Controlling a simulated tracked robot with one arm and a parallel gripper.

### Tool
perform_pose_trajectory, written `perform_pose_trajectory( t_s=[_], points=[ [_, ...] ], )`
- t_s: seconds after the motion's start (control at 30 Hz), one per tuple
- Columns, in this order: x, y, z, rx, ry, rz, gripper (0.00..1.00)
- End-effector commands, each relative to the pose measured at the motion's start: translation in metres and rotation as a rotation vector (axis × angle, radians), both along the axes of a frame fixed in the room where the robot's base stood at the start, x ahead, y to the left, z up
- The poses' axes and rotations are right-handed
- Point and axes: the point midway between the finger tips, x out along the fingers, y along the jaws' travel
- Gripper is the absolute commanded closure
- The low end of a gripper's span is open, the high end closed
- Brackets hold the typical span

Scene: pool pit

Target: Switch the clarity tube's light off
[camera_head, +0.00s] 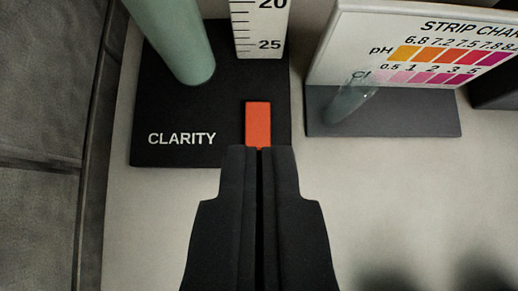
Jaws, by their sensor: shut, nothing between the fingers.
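The clarity tube (176,40) is a pale green cylinder standing on a black base (165,110) marked "CLARITY", at the top left. A white scale (262,30) with marks at 20 and 25 stands beside it on the same base. An orange-red rectangular switch (258,122) sits near the front edge of the base. My gripper (261,150) is shut and empty, with its tips at the switch's near end, covering a little of that end in the picture. I cannot tell whether the tips touch the switch. Whether the tube's light is on is not clear.
A strip chart board (350,45) stands on a dark grey foot (420,115) at the top right, with a small clear vial (350,100) in front of it. The pale bench top (400,190) is bare at the right. Grey tiles (40,200) lie past the bench's left edge.

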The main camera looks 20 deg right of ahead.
Motion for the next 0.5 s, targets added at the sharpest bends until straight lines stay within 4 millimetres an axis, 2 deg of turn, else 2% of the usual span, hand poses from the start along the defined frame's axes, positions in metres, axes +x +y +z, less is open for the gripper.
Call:
perform_pose_trajectory(
  t_s=[0.5],
  points=[
    [0.050,-0.017,-0.055,0.000,0.003,-0.001,1.00]
  ],
)
